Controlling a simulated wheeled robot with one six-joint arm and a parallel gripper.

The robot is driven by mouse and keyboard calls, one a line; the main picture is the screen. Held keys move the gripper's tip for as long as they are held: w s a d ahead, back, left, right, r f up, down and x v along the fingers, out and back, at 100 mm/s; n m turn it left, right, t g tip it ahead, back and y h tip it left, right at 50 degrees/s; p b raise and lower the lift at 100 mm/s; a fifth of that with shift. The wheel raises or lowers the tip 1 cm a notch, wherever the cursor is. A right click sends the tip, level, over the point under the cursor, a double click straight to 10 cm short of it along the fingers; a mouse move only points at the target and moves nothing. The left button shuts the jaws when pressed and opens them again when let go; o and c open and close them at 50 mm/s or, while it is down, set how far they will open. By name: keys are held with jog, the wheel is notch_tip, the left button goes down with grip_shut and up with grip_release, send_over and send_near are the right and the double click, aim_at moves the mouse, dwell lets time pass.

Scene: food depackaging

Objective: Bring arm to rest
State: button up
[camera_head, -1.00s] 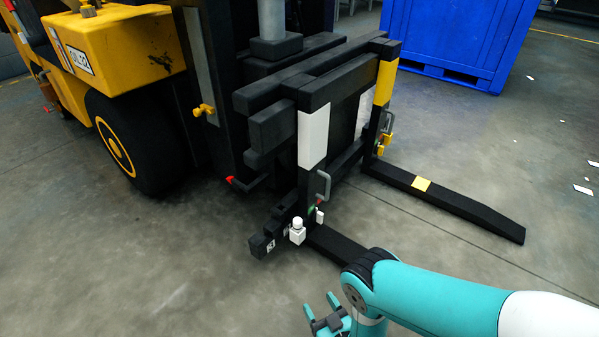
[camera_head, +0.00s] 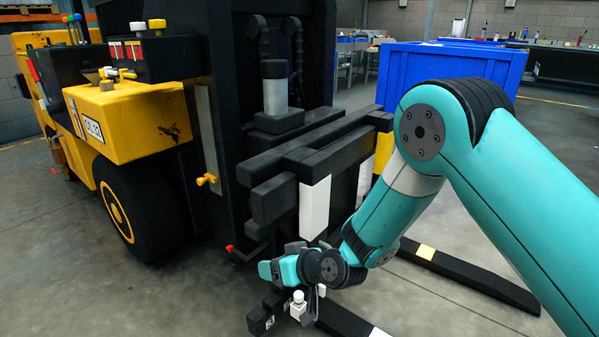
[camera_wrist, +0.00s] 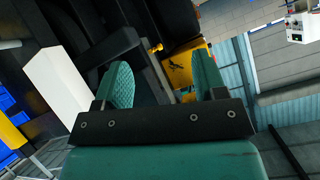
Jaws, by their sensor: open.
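My teal arm reaches in from the right of the head view, bent at a raised elbow. My gripper (camera_head: 272,270) is at its end, in front of the forklift's black carriage (camera_head: 285,190). In the wrist view my gripper (camera_wrist: 163,82) shows two teal fingers spread apart with nothing between them; it is open and empty. The forklift's yellow body (camera_head: 135,120) stands at the left of the head view. A small white knob (camera_head: 298,304) shows just below the gripper; I cannot tell the gap between them.
Black forks (camera_head: 470,278) stretch low along the floor beneath and beyond my arm. A white upright (camera_head: 314,208) on the carriage is near the gripper. A blue crate (camera_head: 455,65) stands behind. Grey floor (camera_head: 180,290) is open at front left.

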jog(key=s+d+r+g, duration=0.2)
jog(key=s+d+r, duration=0.1)
jog(key=r, duration=0.6)
jog(key=s+d+r+g+h, duration=0.2)
jog(key=s+d+r, duration=0.35)
jog(key=s, duration=0.25)
jog(key=s+d+r+g+h, duration=0.1)
jog(key=s+d+r, duration=0.4)
jog(key=s, duration=0.4)
jog(key=s+d+r+g+h, duration=0.2)
jog(key=s+d+r, duration=0.2)
jog(key=s+d, duration=0.3)
notch_tip(320, 180, up, 34)
jog(key=a+p, duration=0.1)
jog(key=p, duration=3.4)
jog(key=shift+s+r, duration=0.15)
jog(key=shift+s, duration=0.3)
jog(key=shift+a, duration=0.1)
